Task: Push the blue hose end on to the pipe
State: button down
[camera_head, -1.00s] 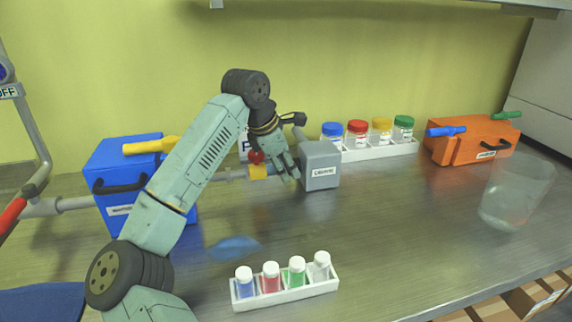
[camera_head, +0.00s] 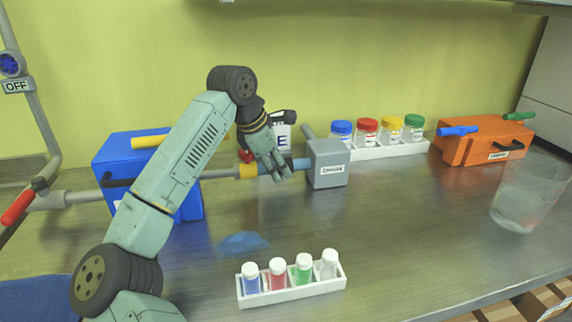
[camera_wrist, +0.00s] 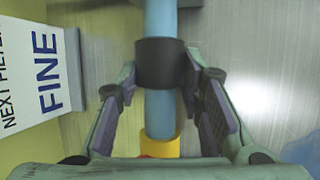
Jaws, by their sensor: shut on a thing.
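The blue hose (camera_head: 301,164) runs from the grey box (camera_head: 328,168) through my gripper (camera_head: 280,172). In the wrist view the hose (camera_wrist: 158,108) passes between the fingers of my gripper (camera_wrist: 161,75), which are shut at its black collar (camera_wrist: 160,62). A yellow band (camera_head: 248,171) with a red knob (camera_head: 246,156) is left of my gripper, in line with the hose. The yellow band also shows low in the wrist view (camera_wrist: 160,145). The grey pipe (camera_head: 220,174) meets its left side; I cannot tell how far they overlap.
A blue box (camera_head: 118,152) stands behind my arm. A white rack of small bottles (camera_head: 292,294) is at the front, a rack of jars (camera_head: 390,150) at the back. An orange box (camera_head: 480,148) and clear beaker (camera_head: 525,205) are right. A sign (camera_wrist: 35,70) is close by.

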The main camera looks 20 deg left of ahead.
jog(key=shift+s+a, duration=0.1)
jog(key=shift+a, duration=0.1)
jog(key=c, duration=1.3)
grip_release()
jog(key=shift+a, duration=0.1)
jog(key=shift+c, duration=0.2)
jog(key=shift+o, duration=1.3)
jog(key=shift+r, duration=0.1)
jog(key=v, duration=1.1)
jog(key=shift+s+r, duration=0.2)
jog(key=shift+r, duration=0.15)
